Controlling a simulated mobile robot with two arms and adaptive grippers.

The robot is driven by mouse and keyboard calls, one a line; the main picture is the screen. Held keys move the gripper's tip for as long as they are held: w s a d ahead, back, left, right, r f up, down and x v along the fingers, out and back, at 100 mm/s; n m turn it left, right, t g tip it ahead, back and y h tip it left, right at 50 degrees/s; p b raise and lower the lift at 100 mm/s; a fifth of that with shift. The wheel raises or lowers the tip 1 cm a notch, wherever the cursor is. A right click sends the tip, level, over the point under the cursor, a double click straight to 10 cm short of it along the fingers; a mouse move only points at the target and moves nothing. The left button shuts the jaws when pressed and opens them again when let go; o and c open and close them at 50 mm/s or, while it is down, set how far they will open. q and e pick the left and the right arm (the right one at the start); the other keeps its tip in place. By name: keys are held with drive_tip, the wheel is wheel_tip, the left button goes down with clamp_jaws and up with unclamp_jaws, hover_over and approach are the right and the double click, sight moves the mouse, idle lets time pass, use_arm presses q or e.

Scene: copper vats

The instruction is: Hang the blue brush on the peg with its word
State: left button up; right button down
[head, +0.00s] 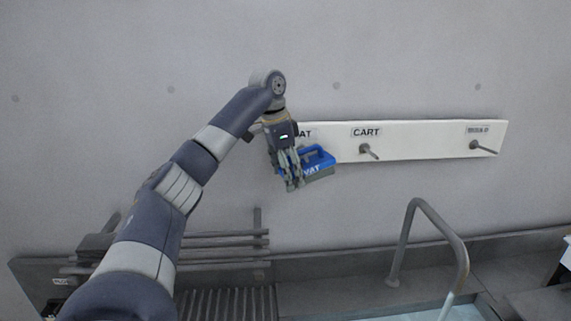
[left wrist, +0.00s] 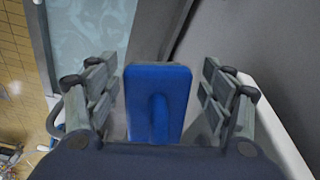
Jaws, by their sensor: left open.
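The blue brush (head: 319,158) is at the left end of the white peg board (head: 420,146). White letters on it read VAT. It also shows in the left wrist view (left wrist: 158,105). My left gripper (head: 290,178) is beside the brush in the head view. In the left wrist view its open fingers (left wrist: 158,100) stand on either side of the brush, with gaps visible. The label above the brush (head: 304,133) shows "AT", its start hidden by my gripper. The peg below that label is hidden, so I cannot tell whether the brush hangs on it.
The peg under the CART label (head: 368,151) and the right-hand peg (head: 483,147) are bare. A bent metal pipe (head: 437,225) rises from the sink area below. A dark metal rack (head: 220,240) stands at lower left. The wall above the board is clear.

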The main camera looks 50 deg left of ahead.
use_arm(q)
drive_tip(key=v, duration=1.1)
drive_tip(key=shift+r, duration=0.3)
